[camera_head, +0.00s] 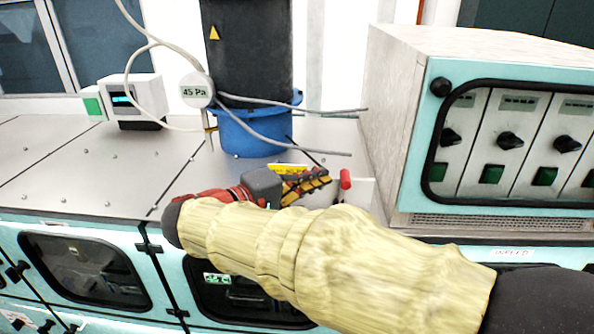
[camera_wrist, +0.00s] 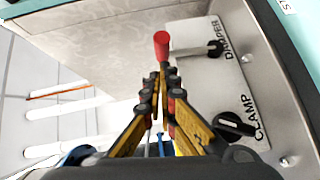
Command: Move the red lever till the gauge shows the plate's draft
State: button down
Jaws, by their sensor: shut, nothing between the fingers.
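The red lever's knob (camera_head: 345,179) stands just right of my gripper (camera_head: 322,178) in the head view. In the wrist view the red knob (camera_wrist: 162,46) is just beyond the tips of my gripper (camera_wrist: 160,76). A pale rod runs from the knob to a pivot beside the word DAMPER. My gripper is shut and empty; I cannot tell whether its tips touch the knob. A round white plate (camera_head: 195,90) reads 45 Pa. A white box with a lit dark display (camera_head: 124,99), apparently the gauge, stands at the left; its figures are too small to read.
A black clamp handle (camera_wrist: 234,124), labelled CLAMP, sits on the same white panel (camera_wrist: 198,82). Behind my gripper stand a blue base (camera_head: 243,135) and a black column (camera_head: 249,60), with loose cables. A switch cabinet (camera_head: 392,110) blocks the right. The metal top (camera_head: 95,165) is clear at left.

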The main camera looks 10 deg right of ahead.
aim_at(342, 174)
jog(key=shift+s+d+f, duration=0.15)
jog(key=shift+d+f, duration=0.05)
jog(key=shift+d, duration=0.35)
jog(key=shift+s, duration=0.1)
jog(key=shift+s+d+r+m+y+b, duration=0.1)
jog(key=shift+s+d+m+y+b, duration=0.1)
jog(key=shift+d+b, duration=0.35)
jog(key=shift+s+d+r+m+y+b, duration=0.1)
jog(key=shift+d+m+y+b, duration=0.1)
jog(key=shift+d+b, duration=0.3)
jog(key=shift+a, duration=0.15)
jog(key=shift+w, duration=0.1)
